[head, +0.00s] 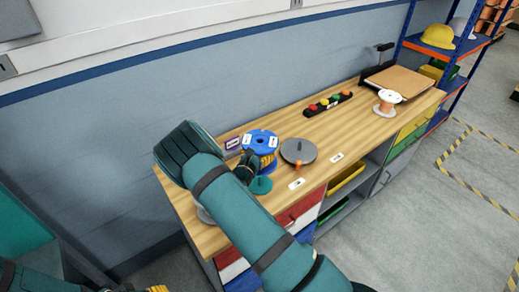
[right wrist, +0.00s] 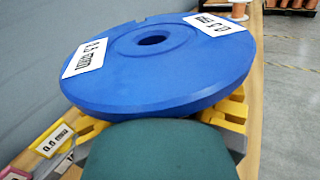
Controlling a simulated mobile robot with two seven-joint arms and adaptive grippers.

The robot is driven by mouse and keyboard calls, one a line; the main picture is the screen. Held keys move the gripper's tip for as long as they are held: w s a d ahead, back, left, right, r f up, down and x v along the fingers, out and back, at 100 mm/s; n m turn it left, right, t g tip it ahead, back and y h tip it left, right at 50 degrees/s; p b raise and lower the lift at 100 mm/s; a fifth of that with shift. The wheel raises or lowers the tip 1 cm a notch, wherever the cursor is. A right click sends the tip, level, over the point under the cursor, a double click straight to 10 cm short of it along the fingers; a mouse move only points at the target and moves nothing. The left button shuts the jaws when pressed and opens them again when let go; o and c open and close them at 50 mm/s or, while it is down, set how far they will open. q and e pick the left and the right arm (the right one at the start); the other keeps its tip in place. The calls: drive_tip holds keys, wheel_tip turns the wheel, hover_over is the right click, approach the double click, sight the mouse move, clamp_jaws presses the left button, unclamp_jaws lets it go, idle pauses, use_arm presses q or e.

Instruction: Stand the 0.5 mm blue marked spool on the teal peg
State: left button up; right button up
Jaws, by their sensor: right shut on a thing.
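The blue spool (head: 260,140) has a flat blue flange with white labels and yellow-orange windings below it. My right gripper (head: 248,167) is shut on it from the near side. In the right wrist view, the top flange of the blue spool (right wrist: 160,62) looks roughly level and shows its centre hole; yellow finger parts show beneath its rim. The label print is hard to read. A teal disc (head: 261,186), apparently the teal peg's base, lies on the table just in front of the spool; its peg is hidden. My left gripper (head: 157,289) barely shows at the bottom edge.
A grey disc with an upright peg (head: 299,150) stands close right of the spool. The table's front right is mostly clear.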

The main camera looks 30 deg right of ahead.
sight(260, 177)
drive_tip(key=shift+f+b, duration=0.6)
drive_tip(key=shift+f, duration=0.3)
drive_tip(key=shift+f, duration=0.2)
idle(0.6)
drive_tip(key=shift+f+b, duration=0.95)
drive_tip(key=shift+f, duration=0.4)
drive_tip(key=shift+f, duration=0.2)
idle(0.3)
drive_tip(key=shift+f+b, duration=0.9)
drive_tip(key=shift+f, duration=0.35)
drive_tip(key=shift+f, duration=0.15)
idle(0.5)
drive_tip(key=shift+f+b, duration=1)
drive_tip(key=shift+f, duration=0.4)
drive_tip(key=shift+f, duration=0.25)
idle(0.3)
drive_tip(key=shift+f+b, duration=0.55)
drive_tip(key=shift+f, duration=0.1)
